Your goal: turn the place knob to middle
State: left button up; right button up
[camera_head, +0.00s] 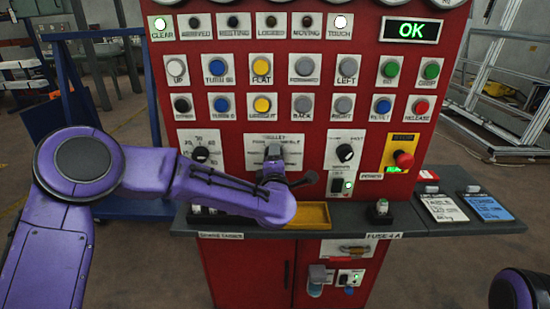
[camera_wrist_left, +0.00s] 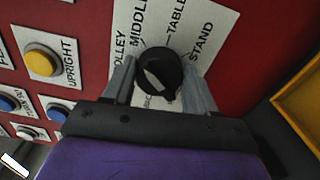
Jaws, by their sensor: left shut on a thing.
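The place knob (camera_wrist_left: 160,73) is round and black with a pale mark on its face. It sits on a white plate (camera_wrist_left: 208,42) lettered for trolley, middle, table and stand. In the left wrist view the pale mark slants toward the upper left; I cannot tell exactly which label it meets. My left gripper (camera_wrist_left: 160,85) has one grey finger on each side of the knob and is shut on it. In the head view my left gripper (camera_head: 275,168) is at the plate and largely hides the knob. My right gripper is out of view.
The red panel (camera_head: 362,30) carries several buttons, lamps, another black knob (camera_head: 345,153) and a red emergency button (camera_head: 403,160). A grey ledge (camera_head: 350,220) with a yellow tray (camera_head: 316,215) lies below my gripper. The yellow upright button (camera_wrist_left: 41,62) is left of the knob.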

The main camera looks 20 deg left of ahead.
pick_arm(q)
jog(key=shift+f+m, duration=0.1)
jog(key=shift+m, duration=0.5)
jog(key=o, duration=1.1)
jog(key=shift+c, duration=0.2)
jog(key=shift+s, duration=0.1)
jog(key=b+v, duration=0.1)
jog(key=v, duration=0.9)
jog(key=shift+s+b, duration=0.25)
jog(key=shift+b, duration=0.05)
jog(key=shift+d, duration=0.1)
